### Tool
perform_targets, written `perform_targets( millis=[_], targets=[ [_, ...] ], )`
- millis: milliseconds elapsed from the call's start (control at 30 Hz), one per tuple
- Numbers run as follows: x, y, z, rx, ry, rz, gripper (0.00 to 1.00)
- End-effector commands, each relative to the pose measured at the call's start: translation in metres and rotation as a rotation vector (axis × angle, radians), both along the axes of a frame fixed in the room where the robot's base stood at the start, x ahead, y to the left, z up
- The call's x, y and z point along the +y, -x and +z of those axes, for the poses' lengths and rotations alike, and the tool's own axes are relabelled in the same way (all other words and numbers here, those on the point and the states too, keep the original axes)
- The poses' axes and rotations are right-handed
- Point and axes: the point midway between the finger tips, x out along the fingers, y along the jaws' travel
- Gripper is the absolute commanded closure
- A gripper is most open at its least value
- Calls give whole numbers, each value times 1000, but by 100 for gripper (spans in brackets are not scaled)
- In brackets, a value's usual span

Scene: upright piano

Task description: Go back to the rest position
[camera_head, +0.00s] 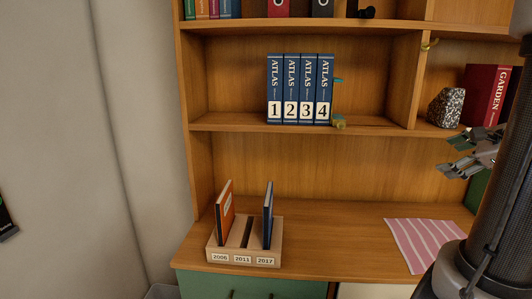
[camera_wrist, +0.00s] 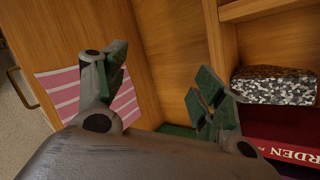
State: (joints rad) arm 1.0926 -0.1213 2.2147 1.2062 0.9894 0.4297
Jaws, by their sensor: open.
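My gripper (camera_head: 466,153) is at the right side of the head view, in front of the wooden shelf unit. Its fingers point left and stand apart with nothing between them. The wrist view shows the same gripper (camera_wrist: 160,90) open, with two green-padded fingers. The striped pink cloth (camera_wrist: 85,92) lies on the desk top behind the left finger. The speckled stone block (camera_wrist: 275,88) is to the right of the fingers, beside the red GARDEN book (camera_wrist: 285,130).
Four blue ATLAS volumes (camera_head: 300,90) stand on the middle shelf (camera_head: 230,122). A wooden holder (camera_head: 243,261) with year labels holds an orange book (camera_head: 225,212) and a dark blue book (camera_head: 268,216). The pink cloth (camera_head: 425,240) lies at the desk's right; the desk middle (camera_head: 335,232) is clear.

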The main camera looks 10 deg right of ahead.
Motion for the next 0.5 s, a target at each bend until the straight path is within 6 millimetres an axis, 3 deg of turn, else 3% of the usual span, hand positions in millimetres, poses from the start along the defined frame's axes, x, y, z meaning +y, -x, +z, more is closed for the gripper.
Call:
perform_targets(
  millis=[33,100,200,333,500],
  targets=[
    [29,14,-14,85,116,153,31],
    [65,42,-33,208,301,403,31],
    [102,84,-49,353,587,797,31],
    [122,121,-50,460,926,1228,31],
    [142,131,-37,467,1266,1554,31]
  ],
)
